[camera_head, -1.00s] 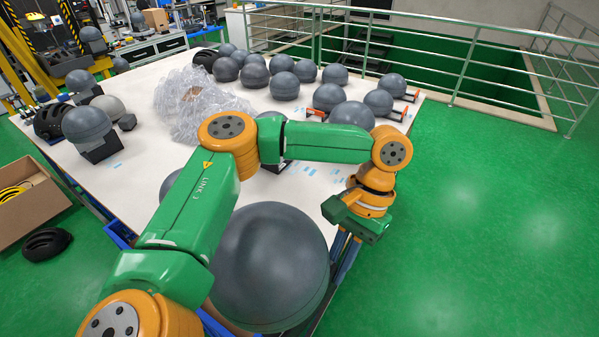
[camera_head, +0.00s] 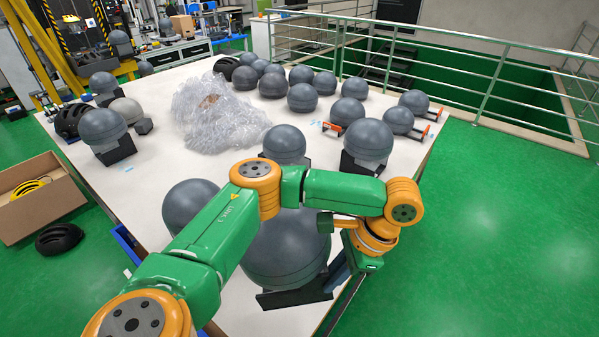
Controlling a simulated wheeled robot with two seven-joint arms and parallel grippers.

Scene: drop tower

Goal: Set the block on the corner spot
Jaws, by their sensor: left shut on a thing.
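My left gripper (camera_head: 342,270) is at the table's near right edge, beside a large dark grey ball (camera_head: 280,245) on a black stand (camera_head: 292,297). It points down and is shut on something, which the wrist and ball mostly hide. I take it for the block, but its shape and colour cannot be made out. No corner spot can be told apart on the white table (camera_head: 250,320); its near right corner is partly covered by my arm and the ball. My right gripper is not in view.
Several grey balls, some on black stands (camera_head: 365,163), fill the back and right of the table. A heap of clear plastic wrap (camera_head: 215,115) lies mid-table. A small dark piece (camera_head: 143,126) sits at the left. A cardboard box (camera_head: 40,200) stands on the floor left.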

